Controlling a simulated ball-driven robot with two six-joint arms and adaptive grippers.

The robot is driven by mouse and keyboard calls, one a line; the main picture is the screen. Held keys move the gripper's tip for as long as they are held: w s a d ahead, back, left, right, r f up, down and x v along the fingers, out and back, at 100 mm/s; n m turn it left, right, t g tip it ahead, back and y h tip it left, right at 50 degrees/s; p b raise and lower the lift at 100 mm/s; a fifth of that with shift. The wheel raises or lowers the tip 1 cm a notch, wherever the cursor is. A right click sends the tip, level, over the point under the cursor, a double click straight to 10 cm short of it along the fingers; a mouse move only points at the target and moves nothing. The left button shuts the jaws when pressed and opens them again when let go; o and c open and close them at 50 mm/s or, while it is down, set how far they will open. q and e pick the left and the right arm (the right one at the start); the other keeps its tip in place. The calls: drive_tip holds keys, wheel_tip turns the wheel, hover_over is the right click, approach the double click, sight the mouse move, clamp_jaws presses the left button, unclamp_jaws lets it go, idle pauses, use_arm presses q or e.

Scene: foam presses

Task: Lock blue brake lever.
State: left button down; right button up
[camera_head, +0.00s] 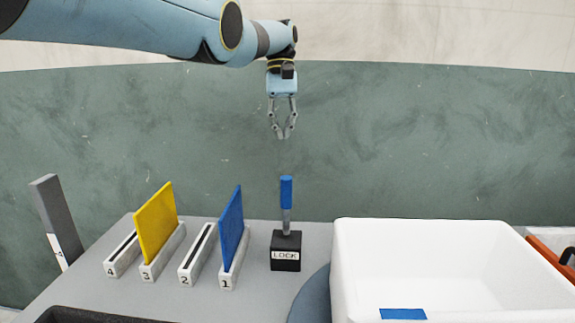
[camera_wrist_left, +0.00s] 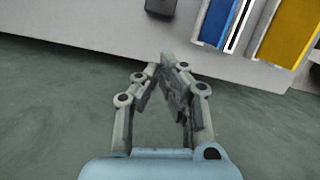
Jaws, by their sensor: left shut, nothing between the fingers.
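The blue brake lever (camera_head: 286,193) stands upright on a grey stem in a black block labelled LOCK (camera_head: 286,251), near the middle of the grey table in the head view. My left gripper (camera_head: 283,136) hangs above the lever in that picture, fingers pointing down, apart from it. Its fingertips meet and hold nothing. In the left wrist view the fingers (camera_wrist_left: 167,60) also show closed and empty. A dark block (camera_wrist_left: 161,5) is cut off at the top edge there. My right gripper is not in view.
Numbered slot holders stand left of the lever; a blue panel (camera_head: 231,228) is in slot 1 and a yellow panel (camera_head: 156,222) in slot 3. A white bin (camera_head: 450,228) stands to the right. A grey post (camera_head: 56,220) stands at far left.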

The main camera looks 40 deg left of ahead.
sight(287, 176)
use_arm(q)
drive_tip(key=s+d+f+p, duration=0.1)
drive_tip(key=f+p, duration=0.1)
drive_tip(key=f, duration=0.1)
drive_tip(key=s+d+f+p, duration=0.1)
drive_tip(key=d+f+p, duration=0.1)
drive_tip(key=f, duration=0.1)
drive_tip(key=s+d+f+p, duration=0.2)
drive_tip(key=f, duration=0.1)
drive_tip(key=shift+f, duration=0.2)
idle(0.6)
drive_tip(key=shift+w, duration=0.1)
